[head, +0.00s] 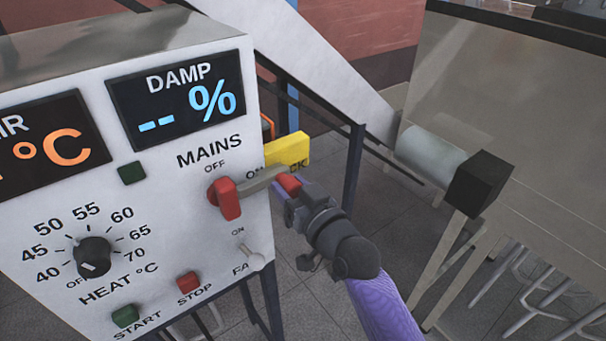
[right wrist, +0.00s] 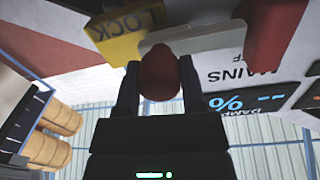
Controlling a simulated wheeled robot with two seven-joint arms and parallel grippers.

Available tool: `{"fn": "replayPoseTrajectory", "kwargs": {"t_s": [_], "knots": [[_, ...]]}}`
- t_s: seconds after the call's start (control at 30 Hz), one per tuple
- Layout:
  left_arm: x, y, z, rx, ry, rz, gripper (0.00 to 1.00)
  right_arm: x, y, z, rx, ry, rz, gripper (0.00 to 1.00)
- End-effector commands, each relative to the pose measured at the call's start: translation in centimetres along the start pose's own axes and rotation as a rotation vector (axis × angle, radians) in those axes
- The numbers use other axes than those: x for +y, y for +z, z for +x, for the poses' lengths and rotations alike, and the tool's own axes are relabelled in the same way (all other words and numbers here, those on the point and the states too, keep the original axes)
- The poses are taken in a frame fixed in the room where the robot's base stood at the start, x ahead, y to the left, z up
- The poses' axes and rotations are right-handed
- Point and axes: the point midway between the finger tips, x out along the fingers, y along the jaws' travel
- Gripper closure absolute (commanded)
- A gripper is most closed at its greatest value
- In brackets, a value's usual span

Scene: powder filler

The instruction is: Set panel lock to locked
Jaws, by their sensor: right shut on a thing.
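The panel lock shows as a yellow plate (head: 288,150) at the panel's right edge, with a grey lever (head: 262,180) reaching across its lower part. A red knob (head: 290,184) is at the lever's outer end. My right gripper (head: 290,192) is shut on this knob. In the right wrist view, the knob (right wrist: 160,78) sits between the two fingers, the grey lever (right wrist: 205,40) lies just beyond it, and the yellow plate (right wrist: 125,38) reads LOCK. In the head view the gripper and lever hide part of the lettering. My left gripper is not in view.
The red MAINS switch (head: 229,198) is close left of the lever. A small toggle (head: 252,258) is below it. The heat dial (head: 93,256), red stop button (head: 188,282) and green start button (head: 125,316) are farther left. A grey motor-like cylinder (head: 430,152) stands to the right.

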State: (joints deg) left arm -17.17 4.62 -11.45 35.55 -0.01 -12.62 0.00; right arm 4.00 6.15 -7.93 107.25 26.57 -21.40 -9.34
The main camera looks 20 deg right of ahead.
Motion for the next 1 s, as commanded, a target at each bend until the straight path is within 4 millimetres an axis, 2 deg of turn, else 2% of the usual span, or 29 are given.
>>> {"fn": "replayPoseTrajectory", "kwargs": {"t_s": [0.27,0.3,0.43,0.77,0.87,1.0], "knots": [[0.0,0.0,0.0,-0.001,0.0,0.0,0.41,-0.4,0.1,0.0,0.001,-0.006,0.002,1.0],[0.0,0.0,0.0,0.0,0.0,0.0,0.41,-0.4,0.1,0.0,0.001,-0.006,0.002,0.4],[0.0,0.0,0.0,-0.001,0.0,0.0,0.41,-0.3,0.1,0.0,0.001,-0.006,0.002,0.13],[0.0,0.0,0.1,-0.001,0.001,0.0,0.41,-0.2,0.1,-0.4,0.0,-0.004,0.001,0.13],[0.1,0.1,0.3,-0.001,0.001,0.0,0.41,-0.2,0.2,-2.0,-0.001,-0.004,0.0,0.13],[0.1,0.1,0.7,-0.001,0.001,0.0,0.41,-0.2,0.3,-5.2,-0.001,-0.005,0.0,0.13]]}}
